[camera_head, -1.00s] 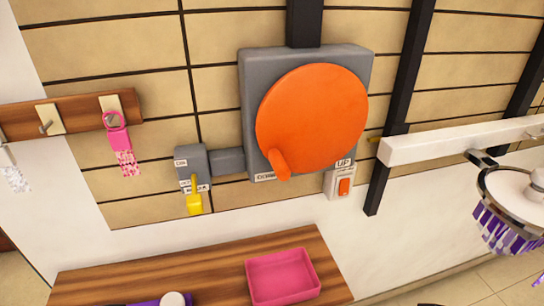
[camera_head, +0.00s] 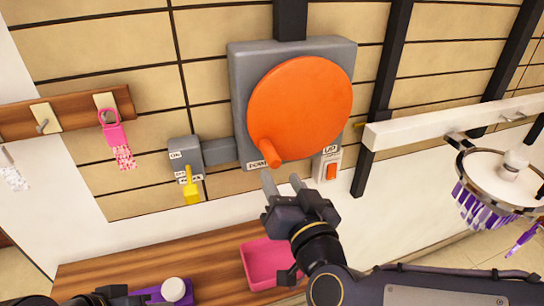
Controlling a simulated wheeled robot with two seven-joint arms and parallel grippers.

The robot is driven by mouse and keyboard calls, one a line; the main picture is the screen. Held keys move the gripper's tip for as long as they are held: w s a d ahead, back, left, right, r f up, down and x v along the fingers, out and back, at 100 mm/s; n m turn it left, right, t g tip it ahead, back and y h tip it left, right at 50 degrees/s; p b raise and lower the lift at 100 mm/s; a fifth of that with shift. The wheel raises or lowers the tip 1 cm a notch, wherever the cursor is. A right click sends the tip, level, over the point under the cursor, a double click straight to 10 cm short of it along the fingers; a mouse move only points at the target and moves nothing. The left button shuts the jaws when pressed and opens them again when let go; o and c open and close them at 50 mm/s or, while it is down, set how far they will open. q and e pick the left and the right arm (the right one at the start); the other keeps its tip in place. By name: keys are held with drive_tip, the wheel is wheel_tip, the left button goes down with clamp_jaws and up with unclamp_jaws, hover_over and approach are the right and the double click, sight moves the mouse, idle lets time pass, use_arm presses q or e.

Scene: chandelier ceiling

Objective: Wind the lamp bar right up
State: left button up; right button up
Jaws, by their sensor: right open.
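The orange winch wheel (camera_head: 305,105) is mounted on a grey wall box (camera_head: 240,70). Its orange crank knob (camera_head: 267,153) sticks out at the wheel's lower left, beside a partly covered label. The white lamp bar (camera_head: 440,127) runs along the right, with a round lamp with purple fringe (camera_head: 480,205) hanging from it. My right gripper (camera_head: 283,184) is open and empty, its fingers pointing up just below the crank knob, apart from it. My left gripper (camera_head: 118,296) shows only partly at the bottom left edge; its jaws are unclear.
An orange switch (camera_head: 331,171) labelled UP sits right of the knob. Below is a wooden bench (camera_head: 205,262) with a pink tray (camera_head: 258,250).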

sight(275, 167)
drive_tip(key=x, duration=0.7)
drive_tip(key=shift+w, duration=0.25)
clamp_jaws()
